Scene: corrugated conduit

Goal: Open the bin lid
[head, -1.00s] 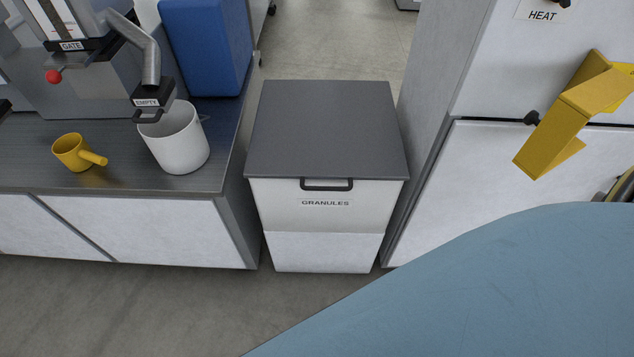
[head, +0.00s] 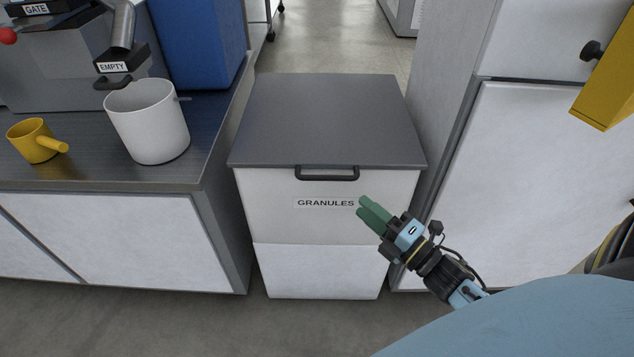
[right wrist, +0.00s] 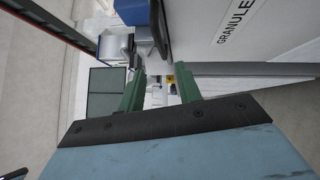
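The bin (head: 275,221) is white and labelled GRANULES. It stands between the counter and the tall cabinet. Its flat grey lid (head: 330,120) is closed. A black handle (head: 327,173) runs along the lid's front edge. My right gripper (head: 366,208), with green fingers, is in front of the bin, below and to the right of the handle, apart from it. In the right wrist view its two fingers (right wrist: 164,92) stand apart with nothing between them, and the bin front (right wrist: 225,40) is at the upper right. My left gripper is not in view.
The counter (head: 197,175) on the left holds a white bucket (head: 150,125), a yellow mug (head: 34,142) and a blue container (head: 200,45). A tall white cabinet (head: 535,180) with a yellow part (head: 607,85) stands close on the right. Open floor lies in front of the bin.

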